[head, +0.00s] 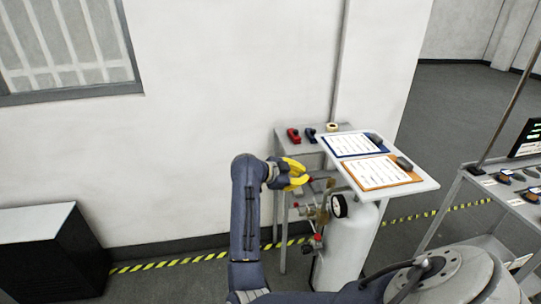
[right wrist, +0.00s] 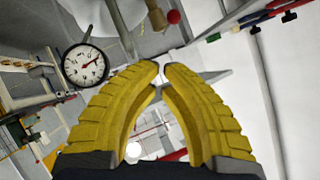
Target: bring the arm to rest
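My right gripper (head: 303,174) has yellow ribbed fingers and shows in the head view in front of the small stand, above the valves. The dark blue-grey arm behind it rises upright and bends at the top towards the stand. In the right wrist view the two fingertips (right wrist: 162,68) come together with only a thin gap and nothing held between them. My left gripper is not in view.
A white tank (head: 345,245) with a pressure gauge (head: 339,206) and red-knobbed valves stands close below the gripper. Clipboards (head: 382,172) lie on the white top beside it. A grey shelf cart (head: 500,200) is at right. A dark cabinet (head: 50,255) stands at left; the wall between is bare.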

